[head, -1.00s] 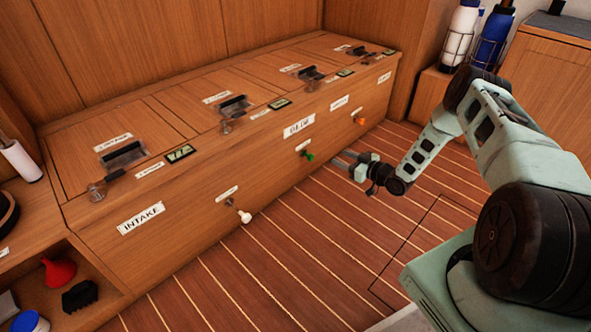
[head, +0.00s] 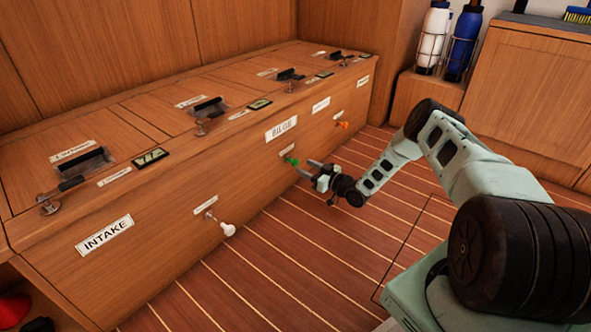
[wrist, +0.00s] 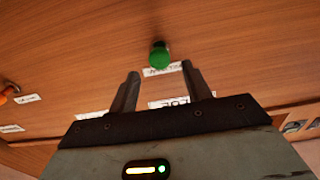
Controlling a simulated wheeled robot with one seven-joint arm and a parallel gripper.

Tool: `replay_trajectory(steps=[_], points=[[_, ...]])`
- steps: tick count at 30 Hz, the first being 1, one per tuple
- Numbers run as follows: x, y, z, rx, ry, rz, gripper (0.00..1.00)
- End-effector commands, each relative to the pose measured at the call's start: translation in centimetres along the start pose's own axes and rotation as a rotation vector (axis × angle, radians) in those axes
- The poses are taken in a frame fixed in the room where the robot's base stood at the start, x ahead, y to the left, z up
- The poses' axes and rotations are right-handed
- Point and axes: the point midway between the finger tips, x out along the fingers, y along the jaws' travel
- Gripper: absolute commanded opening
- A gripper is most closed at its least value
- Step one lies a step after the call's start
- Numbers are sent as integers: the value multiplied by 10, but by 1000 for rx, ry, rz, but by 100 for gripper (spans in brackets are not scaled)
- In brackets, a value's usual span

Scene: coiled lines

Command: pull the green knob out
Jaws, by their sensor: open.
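The green knob (head: 291,161) sticks out from the front panel of the long wooden bench, under a small label. In the wrist view the green knob (wrist: 159,56) lies beyond the fingertips, about midway between them. My gripper (head: 304,168) is open and empty, its two fingers pointing at the panel close to the knob. In the wrist view my gripper (wrist: 159,74) shows both fingers apart, with a gap short of the knob. I cannot tell whether the knob stands pushed in or partly out.
A white knob (head: 227,229) and an orange knob (head: 342,124) sit on the same panel, left and right of the green one. The INTAKE label (head: 104,235) is at left. The striped floor (head: 250,275) before the bench is clear. Bottles (head: 433,40) stand at the back right.

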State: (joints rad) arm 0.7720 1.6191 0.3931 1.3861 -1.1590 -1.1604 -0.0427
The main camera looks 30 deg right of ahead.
Motion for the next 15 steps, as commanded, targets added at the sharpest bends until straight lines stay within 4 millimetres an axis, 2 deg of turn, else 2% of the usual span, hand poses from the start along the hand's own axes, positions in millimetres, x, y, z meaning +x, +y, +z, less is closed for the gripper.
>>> replay_trajectory(steps=[1,6,10,15], points=[[11,0,5,-2,2,-1,49],[39,0,4,0,0,-1,49],[52,0,2,-1,0,0,49],[59,0,0,1,0,0,49]])
